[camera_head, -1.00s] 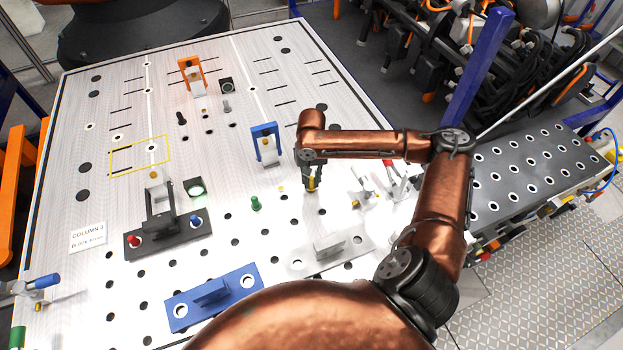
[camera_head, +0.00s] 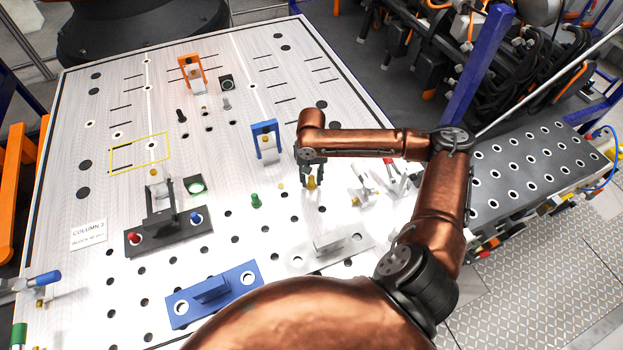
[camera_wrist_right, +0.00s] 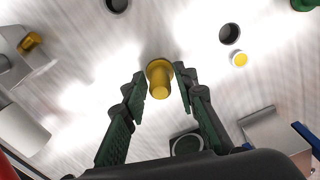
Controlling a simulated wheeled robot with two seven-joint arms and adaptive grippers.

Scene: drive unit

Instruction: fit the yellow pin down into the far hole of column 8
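The yellow pin (camera_head: 312,184) stands upright at the plate, between the fingertips of my right gripper (camera_head: 312,178). In the right wrist view the pin (camera_wrist_right: 159,78) shows a round head and a wider collar. The gripper's fingers (camera_wrist_right: 160,92) are spread on both sides of it, with a gap at each side, so it is open around the pin. The pin's lower end and the hole under it are hidden. A sign (camera_head: 89,234) reads "COLUMN" with a digit I cannot read surely. My left gripper is not in view.
Toggle clamps (camera_head: 364,185) stand just right of the gripper, and a blue bracket (camera_head: 266,130) stands left behind it. A green pin (camera_head: 256,201) and a small yellow disc (camera_head: 281,186) are to its left. A grey block plate (camera_head: 297,262) lies in front.

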